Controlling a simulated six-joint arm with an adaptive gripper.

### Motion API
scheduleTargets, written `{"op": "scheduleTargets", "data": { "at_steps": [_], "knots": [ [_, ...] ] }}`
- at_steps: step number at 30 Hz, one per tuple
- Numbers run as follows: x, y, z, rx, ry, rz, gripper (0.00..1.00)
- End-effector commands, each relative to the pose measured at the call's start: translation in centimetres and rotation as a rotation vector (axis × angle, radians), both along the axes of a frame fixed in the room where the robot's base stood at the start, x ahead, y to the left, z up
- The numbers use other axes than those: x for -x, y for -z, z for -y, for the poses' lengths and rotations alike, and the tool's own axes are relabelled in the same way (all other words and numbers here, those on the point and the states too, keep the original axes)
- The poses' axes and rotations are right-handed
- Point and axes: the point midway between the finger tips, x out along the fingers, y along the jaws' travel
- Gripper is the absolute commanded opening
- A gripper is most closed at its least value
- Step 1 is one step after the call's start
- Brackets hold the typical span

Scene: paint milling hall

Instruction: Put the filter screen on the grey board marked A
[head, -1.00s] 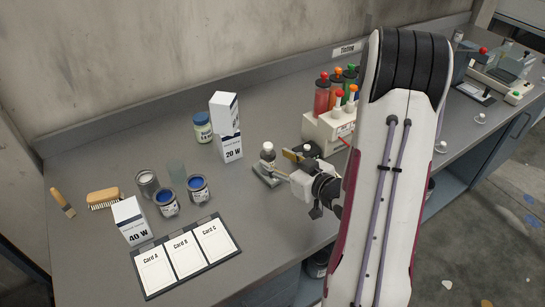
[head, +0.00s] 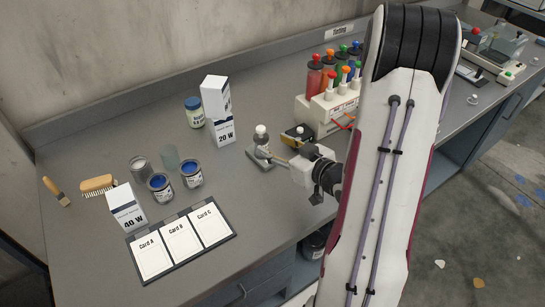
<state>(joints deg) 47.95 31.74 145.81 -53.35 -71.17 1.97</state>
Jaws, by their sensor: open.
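No flat filter screen stands out; a grey, mesh-like cylinder (head: 141,168) stands behind the blue-topped tins, and I cannot tell whether it is the filter screen. A dark grey board (head: 185,262) lies at the bench's front left. It bears three white cards, with Card A (head: 151,257) at its left end. My gripper (head: 284,161) is open, low over the middle of the bench and well right of the board and cylinder. Its fingers point left, beside a grey block with a white knob (head: 261,134). The fingertips are small and partly unclear.
Two open blue tins (head: 160,186), a 40 W box (head: 126,209) and a clear glass (head: 170,157) crowd the board's back edge. A brush (head: 98,185) lies farther left. Bench right of the board is clear.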

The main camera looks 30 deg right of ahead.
Motion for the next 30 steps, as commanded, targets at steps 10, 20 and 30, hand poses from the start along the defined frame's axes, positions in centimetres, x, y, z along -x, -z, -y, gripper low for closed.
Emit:
{"op": "scheduleTargets", "data": {
  "at_steps": [10,20,30],
  "knots": [
    [-0.8,-0.9,-0.1,0.090,0.014,-0.080,0.46],
    [-1.1,-3.5,-0.2,0.219,0.075,-0.221,0.46],
    [0.3,-7.2,-1.4,0.285,0.155,-0.339,0.46]
  ]
}}
